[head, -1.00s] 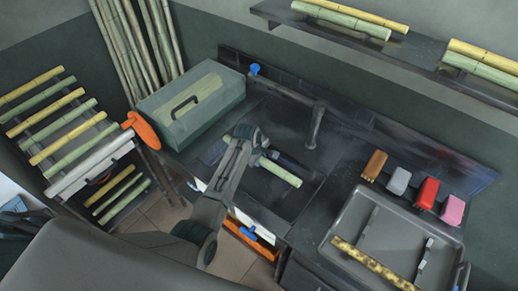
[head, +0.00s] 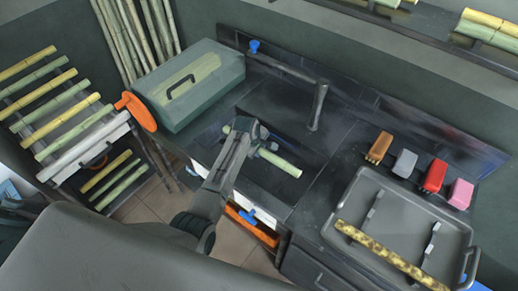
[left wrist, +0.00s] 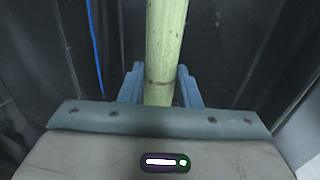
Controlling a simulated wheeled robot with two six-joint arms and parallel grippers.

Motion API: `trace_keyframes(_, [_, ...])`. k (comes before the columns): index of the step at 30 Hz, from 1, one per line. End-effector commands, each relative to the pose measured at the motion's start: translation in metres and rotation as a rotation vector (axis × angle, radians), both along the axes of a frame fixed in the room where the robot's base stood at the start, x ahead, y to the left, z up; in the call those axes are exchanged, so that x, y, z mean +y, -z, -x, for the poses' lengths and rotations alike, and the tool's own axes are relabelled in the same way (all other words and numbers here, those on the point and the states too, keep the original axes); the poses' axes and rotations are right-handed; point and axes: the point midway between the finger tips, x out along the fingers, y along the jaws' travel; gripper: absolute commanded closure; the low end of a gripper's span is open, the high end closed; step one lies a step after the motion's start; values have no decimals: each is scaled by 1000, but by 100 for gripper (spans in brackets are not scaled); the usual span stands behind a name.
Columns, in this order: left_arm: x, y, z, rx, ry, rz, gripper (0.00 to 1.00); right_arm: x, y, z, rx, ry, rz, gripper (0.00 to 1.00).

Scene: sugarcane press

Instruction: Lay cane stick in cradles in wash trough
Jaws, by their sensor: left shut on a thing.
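My left gripper (head: 258,148) is shut on a pale green cane stick (head: 283,165). The stick slants down to the right over the dark wash trough (head: 262,180), in front of the upright tap. In the left wrist view the stick (left wrist: 164,50) runs away from me between the two blue-grey fingers (left wrist: 160,88). My gripper and forearm hide part of the stick and the trough. I cannot make out the trough's cradles, or whether the stick touches anything below it. My right gripper is not in view.
A tap (head: 318,105) stands behind the trough. A rack of canes (head: 62,120) stands far left.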

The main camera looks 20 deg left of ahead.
Motion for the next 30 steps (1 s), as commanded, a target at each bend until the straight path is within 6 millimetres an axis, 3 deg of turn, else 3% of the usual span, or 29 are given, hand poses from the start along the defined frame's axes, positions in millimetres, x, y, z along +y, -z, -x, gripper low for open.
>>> trace_keyframes(1, [0, 9, 0, -2, 0, 1, 100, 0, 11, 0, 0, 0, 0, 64])
trace_keyframes(11, [0, 38, 0, -1, 0, 0, 100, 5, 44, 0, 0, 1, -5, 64])
trace_keyframes(21, [0, 65, -1, -2, 0, 1, 100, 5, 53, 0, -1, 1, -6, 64])
trace_keyframes(30, [0, 70, -1, -1, 0, 0, 100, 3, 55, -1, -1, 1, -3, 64])
